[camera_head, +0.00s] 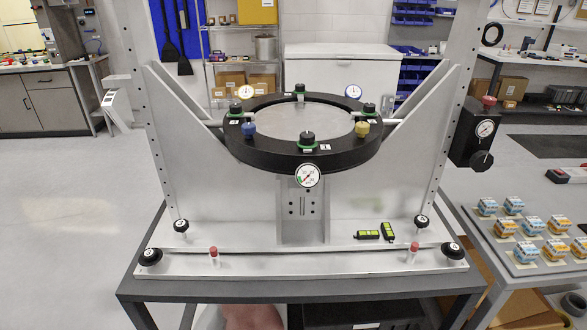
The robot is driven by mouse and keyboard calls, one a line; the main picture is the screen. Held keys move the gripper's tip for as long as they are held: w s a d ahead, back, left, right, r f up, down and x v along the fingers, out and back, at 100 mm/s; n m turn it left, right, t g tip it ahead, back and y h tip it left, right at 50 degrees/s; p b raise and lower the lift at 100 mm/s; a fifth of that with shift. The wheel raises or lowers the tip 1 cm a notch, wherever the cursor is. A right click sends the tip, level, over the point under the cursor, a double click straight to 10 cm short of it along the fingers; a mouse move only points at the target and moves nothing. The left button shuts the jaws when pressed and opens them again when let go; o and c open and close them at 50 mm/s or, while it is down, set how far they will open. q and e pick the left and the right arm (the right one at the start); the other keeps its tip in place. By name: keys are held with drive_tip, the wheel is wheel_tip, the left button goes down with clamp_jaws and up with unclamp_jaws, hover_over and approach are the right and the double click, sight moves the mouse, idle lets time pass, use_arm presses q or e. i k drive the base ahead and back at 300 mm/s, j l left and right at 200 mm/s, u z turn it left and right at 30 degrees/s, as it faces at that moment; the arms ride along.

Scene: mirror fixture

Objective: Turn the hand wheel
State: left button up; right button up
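A large black ring (247,151) surrounds a pale round plate (290,120) on a grey metal fixture. Several knobs stand on the ring, including a blue one (249,130), a yellow one (362,129) and a black one with a green base (307,139). A black box at the right post carries a gauge (485,128) and a round black knob (481,160). Black round knobs stand on the base at left (150,257) and right (452,251). I cannot tell which of these is the hand wheel. Neither of my grippers is in view.
A dial gauge (307,175) hangs at the ring's front. Two green-and-black levels (368,234) and two red-topped pins lie or stand on the base. A side table (480,246) at right holds several small boxes. Tall posts flank the ring. Open floor (70,200) lies left.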

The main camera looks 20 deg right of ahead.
sight(482, 160)
drive_tip(key=l+z, duration=0.1)
drive_tip(key=z, duration=0.7)
drive_tip(key=l+z, duration=0.15)
drive_tip(key=z, duration=0.65)
drive_tip(key=i+l, duration=0.05)
